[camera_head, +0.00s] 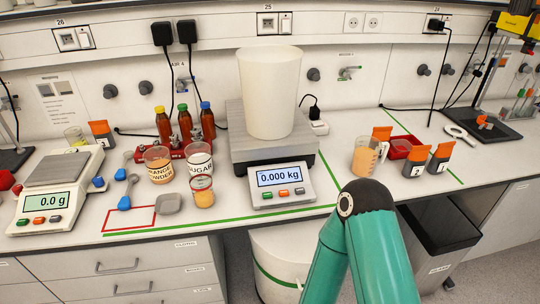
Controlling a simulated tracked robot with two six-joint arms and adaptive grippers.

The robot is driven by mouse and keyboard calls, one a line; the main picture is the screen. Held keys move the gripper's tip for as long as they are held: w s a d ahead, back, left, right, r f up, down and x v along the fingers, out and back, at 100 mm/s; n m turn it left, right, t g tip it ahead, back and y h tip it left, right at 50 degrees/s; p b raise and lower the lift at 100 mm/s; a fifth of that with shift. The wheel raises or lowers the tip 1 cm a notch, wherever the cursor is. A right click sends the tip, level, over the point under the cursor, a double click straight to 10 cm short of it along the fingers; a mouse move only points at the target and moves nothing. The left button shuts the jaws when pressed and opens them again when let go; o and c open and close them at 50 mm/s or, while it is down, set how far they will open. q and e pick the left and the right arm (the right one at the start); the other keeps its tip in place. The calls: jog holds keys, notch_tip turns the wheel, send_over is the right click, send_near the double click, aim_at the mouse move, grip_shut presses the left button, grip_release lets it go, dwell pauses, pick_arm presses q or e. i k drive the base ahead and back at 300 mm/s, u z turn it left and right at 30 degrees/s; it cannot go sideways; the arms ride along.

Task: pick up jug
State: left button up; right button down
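A clear jug (365,158) with orange-tan contents stands upright on the bench right of centre. Its handle is on its right side, and an orange-topped container stands close behind it. A teal arm of mine with a dark joint rises from the bottom edge, in front of and below the jug. No gripper fingers show on it, and it is apart from the jug in the picture. Neither my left gripper nor my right gripper is in view.
A large white container (269,92) stands on the scale (277,177), left of the jug. Orange-lidded containers (439,160) and a red tray (399,150) are on its right. Labelled cups (159,165) and bottles (185,124) stand left. A dark bin (440,228) is below the bench edge.

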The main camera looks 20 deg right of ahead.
aim_at(367, 148)
jog(key=z, duration=1.45)
jog(key=k, duration=1.1)
jog(key=z, duration=0.05)
jog(key=i, duration=0.95)
jog(key=u, duration=0.05)
